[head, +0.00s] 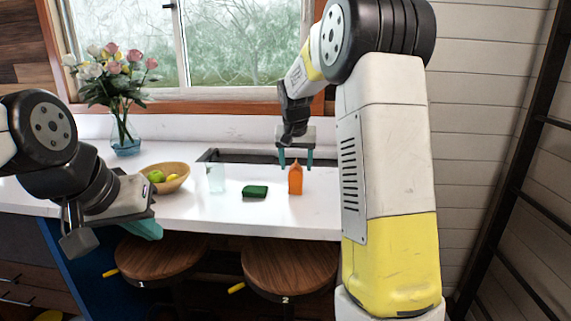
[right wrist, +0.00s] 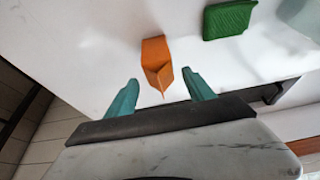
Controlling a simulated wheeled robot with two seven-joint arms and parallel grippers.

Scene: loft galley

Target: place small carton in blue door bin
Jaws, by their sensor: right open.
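The small carton (head: 295,180) is orange with a peaked top and stands upright on the white counter, right of a green block. My right gripper (head: 296,163) is just above and behind it, open and empty, its teal fingers apart.
A green block (head: 255,191) and a pale translucent cup (head: 216,179) stand left of the carton. A wooden fruit bowl (head: 172,184) and flower vase (head: 124,135) are further left. Two stools (head: 290,268) stand in front of the counter (head: 200,212). A dark sink edge (head: 235,156) lies behind.

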